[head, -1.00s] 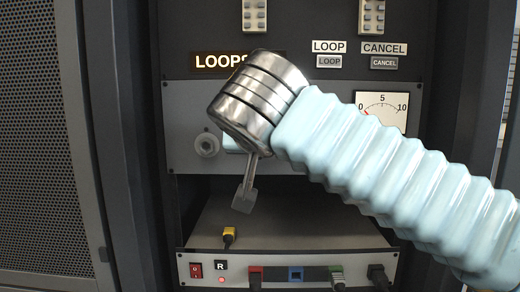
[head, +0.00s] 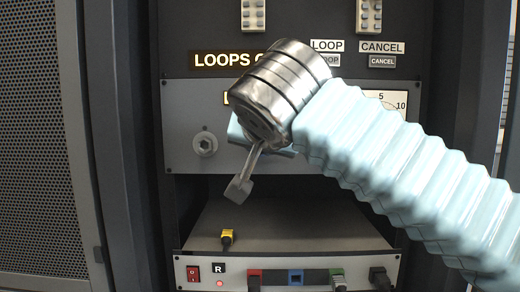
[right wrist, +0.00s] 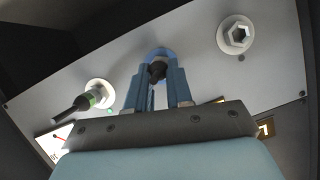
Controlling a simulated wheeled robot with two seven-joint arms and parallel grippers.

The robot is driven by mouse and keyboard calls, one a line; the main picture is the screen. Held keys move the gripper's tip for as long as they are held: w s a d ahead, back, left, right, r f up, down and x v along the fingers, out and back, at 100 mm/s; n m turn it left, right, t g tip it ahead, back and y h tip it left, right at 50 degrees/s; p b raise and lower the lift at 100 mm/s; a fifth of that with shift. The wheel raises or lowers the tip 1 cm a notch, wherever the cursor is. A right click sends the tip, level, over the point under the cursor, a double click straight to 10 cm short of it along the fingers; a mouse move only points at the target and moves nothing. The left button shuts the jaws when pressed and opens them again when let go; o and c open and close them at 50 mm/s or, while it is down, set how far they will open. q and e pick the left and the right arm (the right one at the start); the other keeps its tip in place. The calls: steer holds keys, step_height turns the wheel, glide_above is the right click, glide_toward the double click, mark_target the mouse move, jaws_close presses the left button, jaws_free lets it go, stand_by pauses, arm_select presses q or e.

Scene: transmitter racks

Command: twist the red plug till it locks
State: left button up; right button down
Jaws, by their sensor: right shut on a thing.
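My right gripper (right wrist: 158,85) is in the right wrist view, its blue fingers shut on a plug at the grey panel (right wrist: 190,50). Only a dark end (right wrist: 157,72) of this plug shows between the fingers; no red is visible on it, and its seating is hidden. In the head view my steel wrist hides the plug and the fingertips; a bit of the blue gripper (head: 236,130) shows beside it. My left gripper is not in view.
An empty hexagonal socket (head: 205,144) is left of my wrist; a green-ringed plug (right wrist: 95,98) sits in another socket. Below, a grey box (head: 290,225) bears a yellow plug (head: 227,238) and has red, blue and green connectors at its front. A meter (head: 398,98) is partly covered.

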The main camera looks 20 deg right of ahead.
steer(key=shift+d+f+m+t+y+b, duration=0.1)
steer(key=shift+m+t+y+b, duration=0.3)
steer(key=shift+m+b, duration=0.55)
steer(key=shift+y+b, duration=0.3)
steer(key=shift+b, duration=0.35)
steer(key=shift+d+f+m+t+y+b, duration=0.1)
steer(key=shift+m+t+y+b, duration=0.2)
steer(key=shift+m+b, duration=0.65)
steer(key=shift+d+f+m+t+y+b, duration=0.1)
steer(key=shift+m+t+y+b, duration=0.15)
steer(key=shift+m+b, duration=0.6)
steer(key=shift+r+n+y, duration=0.1)
steer(key=shift+n+y, duration=0.15)
steer(key=c, duration=0.9)
jaws_free()
steer(key=shift+c, duration=0.2)
